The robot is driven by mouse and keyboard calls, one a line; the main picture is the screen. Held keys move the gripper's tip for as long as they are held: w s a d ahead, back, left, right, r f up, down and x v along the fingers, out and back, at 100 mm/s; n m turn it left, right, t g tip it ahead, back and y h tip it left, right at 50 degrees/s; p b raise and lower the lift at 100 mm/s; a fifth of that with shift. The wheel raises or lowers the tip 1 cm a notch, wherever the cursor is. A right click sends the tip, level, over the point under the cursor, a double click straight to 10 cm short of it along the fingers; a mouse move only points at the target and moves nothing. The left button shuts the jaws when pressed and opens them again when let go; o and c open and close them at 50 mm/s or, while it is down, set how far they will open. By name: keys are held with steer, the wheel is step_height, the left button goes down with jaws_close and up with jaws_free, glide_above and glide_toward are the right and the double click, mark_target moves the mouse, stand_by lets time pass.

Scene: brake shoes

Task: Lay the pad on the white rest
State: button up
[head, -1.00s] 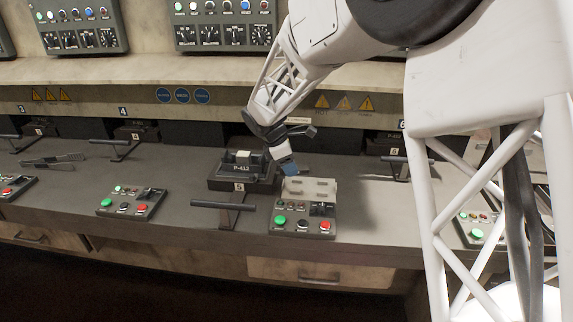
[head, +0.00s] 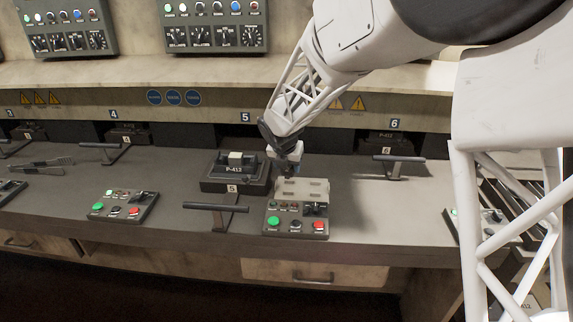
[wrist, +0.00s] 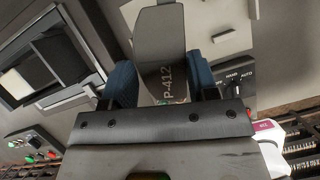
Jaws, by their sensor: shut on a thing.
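The pad (wrist: 160,45) is a dark grey plate marked P-412 in the wrist view. My gripper (wrist: 160,85) is shut on it, with a blue finger on each side. In the head view my gripper (head: 289,170) is low, at the back left edge of the white rest, and the pad is not clearly visible there.
A dark fixture (head: 236,178) with a pale block on top stands left of the rest, with a lever handle (head: 216,207) in front. The button panel (head: 295,222) has a raised switch at its right. Bench right of the rest is clear up to another handle (head: 403,159).

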steer(key=shift+w+d+n+y, duration=0.15)
steer(key=shift+n+y, duration=0.35)
steer(key=shift+n, duration=0.6)
steer(key=shift+f, duration=0.25)
steer(key=shift+f, duration=2.85)
steer(key=shift+f, duration=0.4)
steer(key=o, duration=1.2)
steer(key=shift+c, duration=0.2)
steer(key=shift+v, duration=3.9)
